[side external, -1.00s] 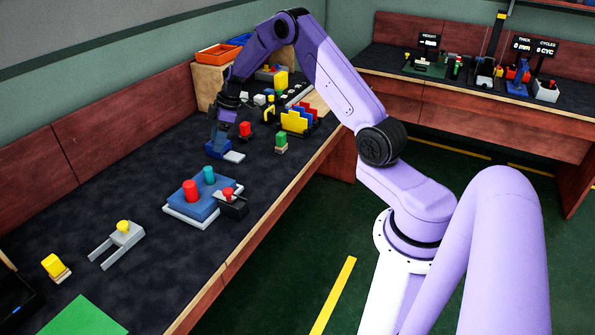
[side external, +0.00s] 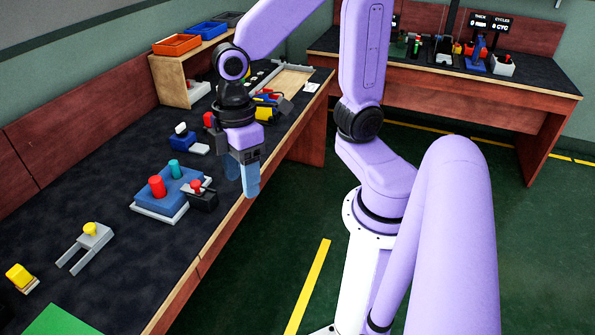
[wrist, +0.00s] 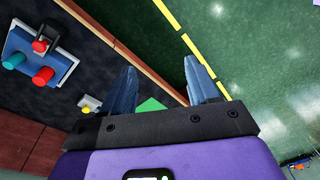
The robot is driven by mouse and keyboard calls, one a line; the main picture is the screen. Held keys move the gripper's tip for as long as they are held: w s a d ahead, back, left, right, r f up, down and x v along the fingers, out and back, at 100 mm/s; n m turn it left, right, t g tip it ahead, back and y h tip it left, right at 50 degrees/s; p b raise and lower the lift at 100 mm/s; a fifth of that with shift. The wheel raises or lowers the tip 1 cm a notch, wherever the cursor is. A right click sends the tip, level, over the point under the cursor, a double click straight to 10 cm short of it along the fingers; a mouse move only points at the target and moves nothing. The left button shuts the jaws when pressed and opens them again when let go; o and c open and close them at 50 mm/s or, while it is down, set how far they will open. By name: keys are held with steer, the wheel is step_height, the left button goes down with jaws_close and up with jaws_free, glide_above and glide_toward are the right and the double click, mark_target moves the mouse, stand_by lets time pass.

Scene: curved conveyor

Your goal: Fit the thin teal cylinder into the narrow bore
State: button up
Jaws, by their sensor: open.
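The thin teal cylinder (side external: 174,168) stands upright at the blue block (side external: 188,182), beside a thicker red cylinder (side external: 157,187). How deep the teal cylinder sits, and whether it is in a bore, I cannot tell. The wrist view also shows the teal cylinder (wrist: 14,60) and the red cylinder (wrist: 42,76) at left. My gripper (side external: 243,180) is open and empty, pointing down near the table's front edge, right of the block and apart from it. In the wrist view my gripper (wrist: 161,78) has nothing between its fingers.
A dark clamp with a red knob (side external: 196,186) stands against the block's right side. A grey fork with a yellow knob (side external: 90,232) lies nearer. A blue-and-white piece (side external: 187,138) stands beyond the block.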

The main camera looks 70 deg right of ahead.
steer(key=s+d, duration=0.4)
steer(key=s, duration=0.5)
steer(key=shift+s+n+t+h, duration=0.15)
steer(key=shift+n+t+h, duration=0.15)
steer(key=shift+h, duration=0.1)
